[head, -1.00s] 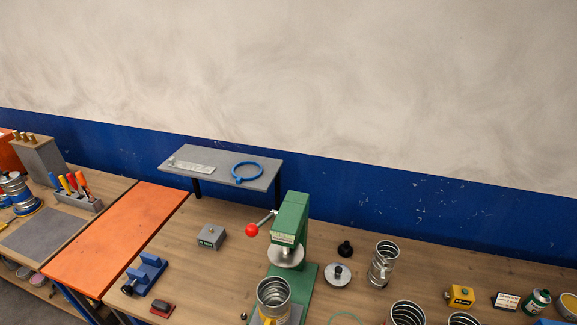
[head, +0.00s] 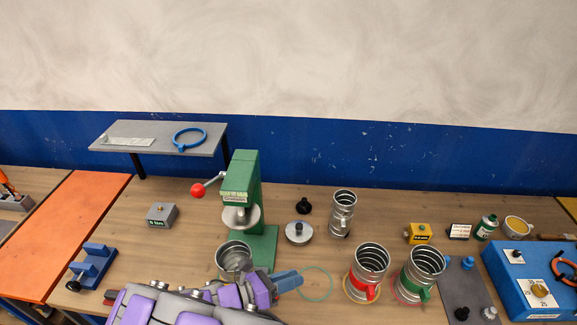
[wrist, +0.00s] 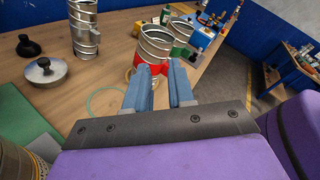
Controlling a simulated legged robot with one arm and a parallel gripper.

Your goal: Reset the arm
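My gripper (head: 298,280) reaches in from the bottom of the head view, its blue fingers pointing right, low over the bench. In the wrist view my gripper (wrist: 160,82) shows two blue fingers with a gap between them and nothing held. A spiral duct with a red band (head: 367,270) stands to the right of the fingertips; it also shows beyond them in the wrist view (wrist: 153,48). A duct with a green band (head: 422,272) stands to its right. Another duct (head: 233,257) stands at the green press (head: 242,195), its lower part hidden by my arm.
A thin green ring (head: 315,284) lies just beyond the fingers. A plain duct (head: 342,213), a metal disc with a black knob (head: 299,231) and a yellow box (head: 419,232) stand farther back. A blue case (head: 530,280) is at right. Bare wood lies behind the red-banded duct.

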